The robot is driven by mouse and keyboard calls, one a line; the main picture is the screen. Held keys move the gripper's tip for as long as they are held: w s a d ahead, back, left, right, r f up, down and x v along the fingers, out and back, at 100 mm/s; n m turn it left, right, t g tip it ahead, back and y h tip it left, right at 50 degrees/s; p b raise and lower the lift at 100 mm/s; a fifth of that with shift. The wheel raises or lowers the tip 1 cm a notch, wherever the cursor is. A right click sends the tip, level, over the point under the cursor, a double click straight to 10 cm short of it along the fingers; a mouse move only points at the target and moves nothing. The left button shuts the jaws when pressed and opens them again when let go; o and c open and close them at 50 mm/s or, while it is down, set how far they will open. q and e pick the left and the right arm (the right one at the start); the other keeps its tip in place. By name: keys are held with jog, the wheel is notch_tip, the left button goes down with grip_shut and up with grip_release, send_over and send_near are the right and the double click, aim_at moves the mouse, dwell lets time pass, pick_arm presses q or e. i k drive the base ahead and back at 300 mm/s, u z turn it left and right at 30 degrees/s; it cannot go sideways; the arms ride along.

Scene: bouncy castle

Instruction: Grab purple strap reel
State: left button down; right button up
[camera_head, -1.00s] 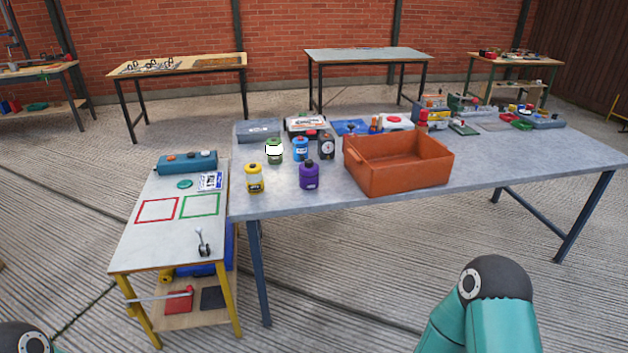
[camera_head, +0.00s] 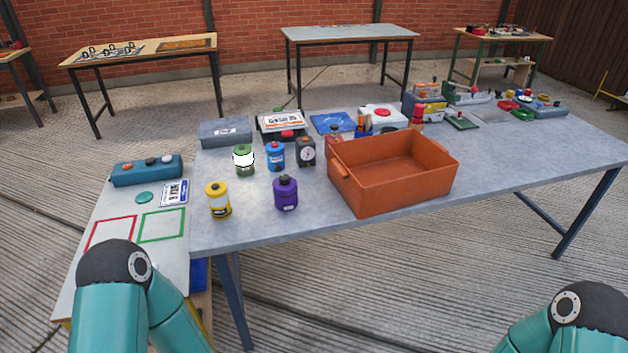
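The purple strap reel (camera_head: 286,194) appears to be the purple, bottle-like item with a dark top. It stands upright near the front edge of the grey table (camera_head: 290,228), between a yellow canister (camera_head: 218,200) and an orange crate (camera_head: 410,190). Nothing touches it. Only rounded teal and black links of my two arms show, at the lower left and lower right. Both of my grippers are out of view, so their state is hidden.
Behind the purple item stand a green-and-white canister (camera_head: 244,160), a blue canister (camera_head: 275,156) and a black item with a round dial (camera_head: 306,151). A lower side table (camera_head: 130,205) with red and green outlined squares adjoins on the left.

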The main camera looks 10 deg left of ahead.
aim_at(288, 195)
jog(key=u, duration=0.3)
jog(key=i, duration=1.05)
jog(key=u, duration=0.8)
jog(key=k, duration=0.9)
jog(key=u, duration=0.15)
jog(key=i, duration=1.3)
jog(key=z, duration=0.1)
